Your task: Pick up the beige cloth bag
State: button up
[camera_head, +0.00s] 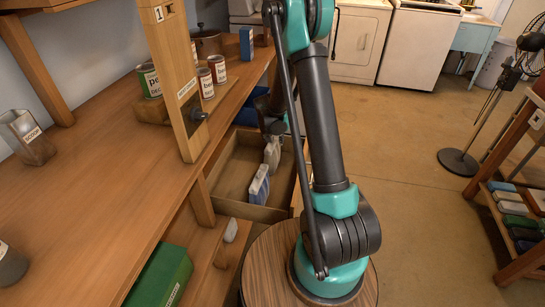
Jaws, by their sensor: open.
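My gripper (272,130) points down over the open wooden drawer (233,163) below the workbench. It is dark and small in this view and partly hidden by my arm. A pale greyish-beige item (272,153) sits in the drawer right under the gripper; it may be the beige cloth bag, but it is too small to tell. The fingers look close to its top, and I cannot tell whether they touch it. A blue and white packet (259,185) stands in the drawer, nearer to me than the pale item.
The workbench (85,180) on the left holds several cans (149,80), a metal cup (27,137) and a wooden post (176,80). A green box (161,277) lies below. A stand fan (458,161) and a shelf cart (508,222) are at right. The middle floor is clear.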

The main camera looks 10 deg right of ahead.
jog(key=shift+x, duration=0.85)
grip_shut()
